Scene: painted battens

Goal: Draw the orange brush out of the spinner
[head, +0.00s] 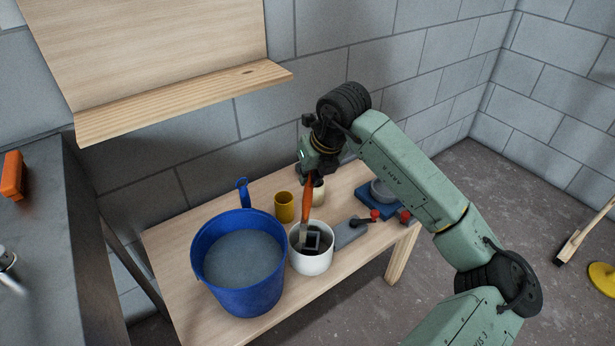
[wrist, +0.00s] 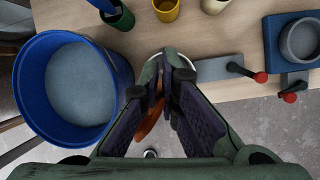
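The orange brush (head: 306,200) stands nearly upright, its handle up and its lower end inside a white round pot (head: 311,262). A dark square-framed piece (head: 313,240) sits in the pot beside the brush; the bristles are hidden. My gripper (head: 309,177) is above the pot, its fingers at the upper part of the orange handle. In the wrist view the fingers are close together, with the orange handle (wrist: 149,120) between them. They appear closed on it.
Behind are a yellow cup (head: 284,207) and a cream cup (head: 319,192). A grey plate (head: 349,232) with a red-knobbed lever (head: 374,215) lies right. A wooden shelf (head: 190,100) overhangs the back left.

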